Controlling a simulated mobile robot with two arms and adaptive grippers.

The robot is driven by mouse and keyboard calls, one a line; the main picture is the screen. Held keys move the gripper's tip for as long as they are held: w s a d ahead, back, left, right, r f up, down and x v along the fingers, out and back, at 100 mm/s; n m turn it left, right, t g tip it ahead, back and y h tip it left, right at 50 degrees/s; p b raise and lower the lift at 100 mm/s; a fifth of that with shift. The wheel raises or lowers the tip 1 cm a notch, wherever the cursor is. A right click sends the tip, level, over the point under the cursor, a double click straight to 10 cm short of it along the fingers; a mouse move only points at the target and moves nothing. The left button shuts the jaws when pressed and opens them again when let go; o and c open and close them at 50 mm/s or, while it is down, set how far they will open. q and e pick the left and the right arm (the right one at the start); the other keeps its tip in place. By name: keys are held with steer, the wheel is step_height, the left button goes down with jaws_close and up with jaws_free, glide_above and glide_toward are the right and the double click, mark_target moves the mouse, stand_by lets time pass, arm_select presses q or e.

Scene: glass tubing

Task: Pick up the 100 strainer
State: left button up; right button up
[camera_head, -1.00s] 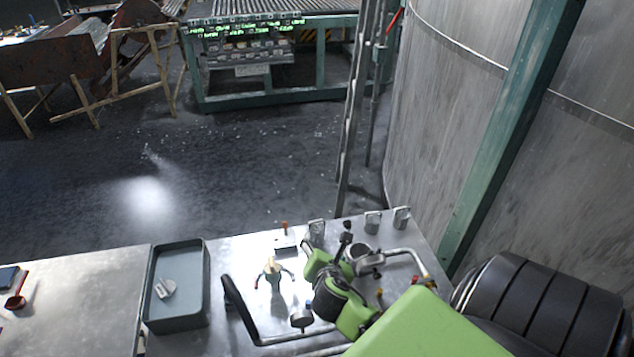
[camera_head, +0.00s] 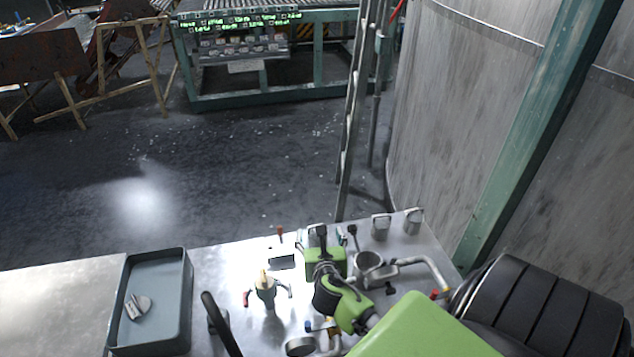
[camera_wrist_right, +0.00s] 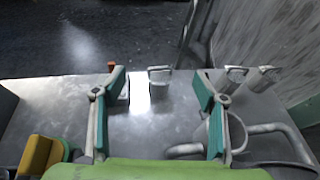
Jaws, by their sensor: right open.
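Several small metal pieces with upright loop handles, likely the strainers, stand along the back edge of the metal table. One (camera_head: 308,237) is partly hidden by my right gripper (camera_head: 337,233); two others, a middle one (camera_head: 381,228) and a right one (camera_head: 413,221), stand to its right. I cannot read any number on them. In the right wrist view, my right gripper (camera_wrist_right: 160,87) is open and empty, and the first strainer (camera_wrist_right: 160,75) shows between its fingertips, slightly beyond them.
A grey tray (camera_head: 186,300) with a small metal piece in it is at left. A brass-topped fitting (camera_head: 266,288) and a metal cup (camera_head: 368,268) with a bent pipe (camera_head: 425,265) stand near my right arm. A large grey tank (camera_head: 450,120) rises behind at right.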

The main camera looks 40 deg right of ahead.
steer(key=b, duration=0.7)
glide_toward(317, 240)
steer(key=x, duration=0.2)
steer(key=b+x, duration=0.1)
steer(key=x, duration=0.2)
steer(key=r+x, duration=0.1)
steer(key=x, duration=0.2)
steer(key=shift+w+d+f, duration=0.15)
steer(key=shift+w+d, duration=0.05)
steer(key=shift+w, duration=0.1)
steer(key=shift+b+x, duration=0.85)
steer(key=shift+x, duration=1.75)
arm_select(q)
step_height(317, 240, down, 12)
steer(key=w, duration=0.1)
steer(key=shift+d, duration=0.4)
arm_select(e)
steer(key=shift+s+d+f, duration=0.15)
steer(key=shift+s, duration=0.1)
arm_select(q)
steer(key=shift+w, duration=0.1)
arm_select(e)
steer(key=shift+c, duration=0.3)
steer(key=c, duration=1.2)
